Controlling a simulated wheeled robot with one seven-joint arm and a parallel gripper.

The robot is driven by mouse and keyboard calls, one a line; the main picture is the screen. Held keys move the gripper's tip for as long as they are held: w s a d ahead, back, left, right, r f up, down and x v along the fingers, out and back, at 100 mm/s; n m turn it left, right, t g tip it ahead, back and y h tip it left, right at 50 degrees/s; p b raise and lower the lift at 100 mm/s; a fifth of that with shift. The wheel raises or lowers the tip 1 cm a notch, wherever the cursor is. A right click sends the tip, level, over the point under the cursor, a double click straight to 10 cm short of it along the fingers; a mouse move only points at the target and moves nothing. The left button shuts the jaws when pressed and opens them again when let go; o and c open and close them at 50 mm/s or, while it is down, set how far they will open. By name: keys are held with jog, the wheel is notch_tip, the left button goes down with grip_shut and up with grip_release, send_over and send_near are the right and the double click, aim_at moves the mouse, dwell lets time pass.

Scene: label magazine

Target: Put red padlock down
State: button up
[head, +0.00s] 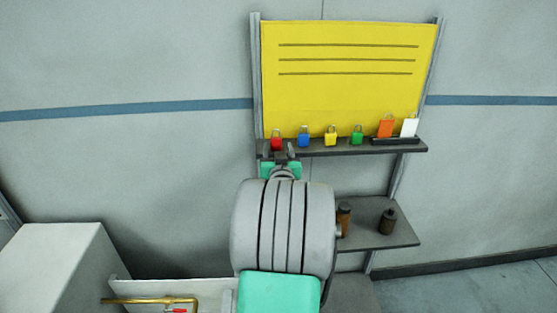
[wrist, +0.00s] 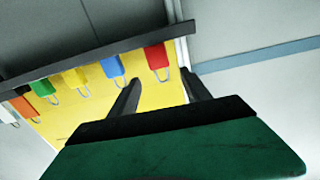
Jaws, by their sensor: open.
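The red padlock (head: 276,143) stands upright with its shackle up at the left end of the upper shelf (head: 350,149), in front of the yellow board. My gripper (head: 284,155) is open and empty, right in front of the shelf edge by the red padlock. In the wrist view, which is turned over, the red padlock (wrist: 157,58) shows in the gap between the two fingertips (wrist: 161,76), slightly beyond them. No finger visibly touches it.
Blue (head: 304,138), yellow (head: 330,137) and green (head: 357,137) padlocks stand right of the red one. A brass pipe (head: 140,301) is at lower left.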

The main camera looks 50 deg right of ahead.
jog(key=w+a+f+n+g+y, duration=0.15)
jog(key=a+y, duration=0.25)
jog(key=a, duration=0.7)
jog(key=w+a+f+n+y, duration=0.2)
jog(key=w+a+n+y, duration=0.1)
jog(key=a, duration=0.8)
jog(key=w+a+f+n+g+y, duration=0.15)
jog(key=a+y, duration=0.25)
jog(key=a, duration=0.7)
jog(key=s+a+f+n+g+y, duration=0.1)
jog(key=s+a+f+n+g, duration=0.1)
jog(key=s+a, duration=0.5)
jog(key=s+a+f+n+g+y, duration=0.1)
jog(key=s+a+f+n+g, duration=0.1)
jog(key=s+a, duration=0.5)
jog(key=shift+s+a+g+y+b, duration=0.15)
jog(key=shift+a+g+y+b, duration=0.15)
jog(key=shift+a+g, duration=0.55)
jog(key=shift+a+t, duration=0.2)
jog(key=shift+t, duration=0.05)
jog(key=shift+c, duration=0.4)
